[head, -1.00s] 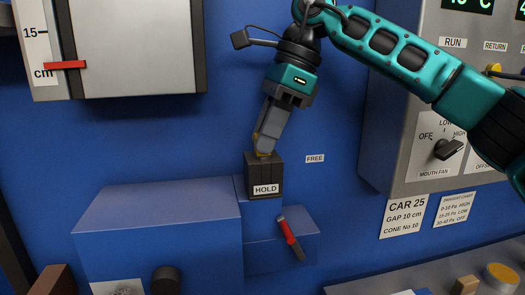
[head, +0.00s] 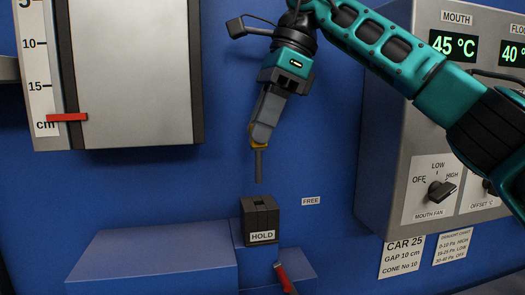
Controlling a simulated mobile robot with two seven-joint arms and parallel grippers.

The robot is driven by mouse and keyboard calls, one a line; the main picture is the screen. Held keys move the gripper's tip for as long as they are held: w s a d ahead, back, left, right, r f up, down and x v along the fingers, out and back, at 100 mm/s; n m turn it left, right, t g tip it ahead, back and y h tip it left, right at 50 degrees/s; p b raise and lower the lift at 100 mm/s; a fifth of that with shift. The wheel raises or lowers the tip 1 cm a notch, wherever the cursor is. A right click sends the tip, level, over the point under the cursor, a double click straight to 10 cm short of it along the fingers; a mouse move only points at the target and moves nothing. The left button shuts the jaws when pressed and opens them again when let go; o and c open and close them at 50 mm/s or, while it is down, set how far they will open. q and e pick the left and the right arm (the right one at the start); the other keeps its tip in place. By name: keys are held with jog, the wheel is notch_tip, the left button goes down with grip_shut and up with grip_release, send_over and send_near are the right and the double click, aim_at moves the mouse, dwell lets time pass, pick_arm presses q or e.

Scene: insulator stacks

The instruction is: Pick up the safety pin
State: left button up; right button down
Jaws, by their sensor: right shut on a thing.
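The safety pin (head: 259,166) is a thin grey rod. In the head view it hangs upright below the fingertips of my right gripper (head: 260,138), which is shut on its upper end. The pin's lower tip is in the air, apart from and above the dark block labelled HOLD (head: 260,217). A dark slot shows in the top of that block. My left gripper is not in view.
The HOLD block stands on a blue ledge (head: 150,255), with a red-handled lever (head: 284,275) below it. A FREE label (head: 311,201) is to its right. A grey control panel (head: 385,150) stands at right, and a grey door (head: 130,75) at upper left.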

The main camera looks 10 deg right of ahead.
notch_tip(320, 180, up, 9)
jog(key=shift+f+p, duration=0.15)
jog(key=shift+p, duration=0.6)
jog(key=shift+a, duration=0.1)
notch_tip(320, 180, up, 2)
jog(key=shift+r, duration=0.1)
